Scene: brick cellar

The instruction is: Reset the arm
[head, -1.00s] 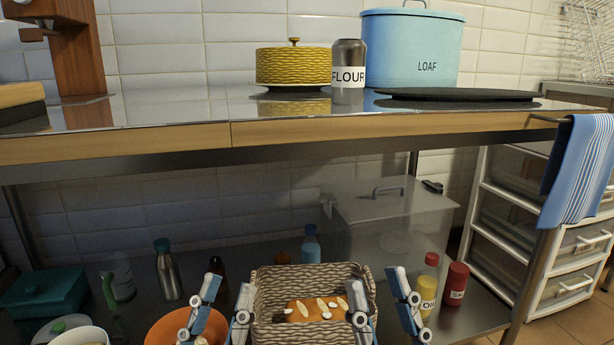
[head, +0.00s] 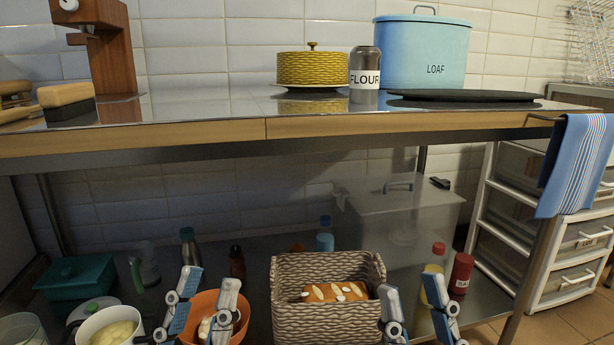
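My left gripper (head: 209,281) is open at the bottom of the head view, left of a wicker basket (head: 320,320) and in front of an orange bowl. My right gripper (head: 411,285) is open to the right of the basket. Nothing is between the fingers of either gripper, and a gap shows between each gripper and the basket. The basket holds a scored brown loaf (head: 337,291) and stands in the low area under the worktop. The arms behind the fingers are cut off by the lower picture edge.
The worktop edge (head: 200,136) runs above both grippers. The orange bowl (head: 204,304), a white pot (head: 108,329) and a teal box (head: 77,277) stand on the left. A yellow bottle (head: 433,270) and a red shaker (head: 461,275) stand by my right gripper. A table leg (head: 528,280) is further right.

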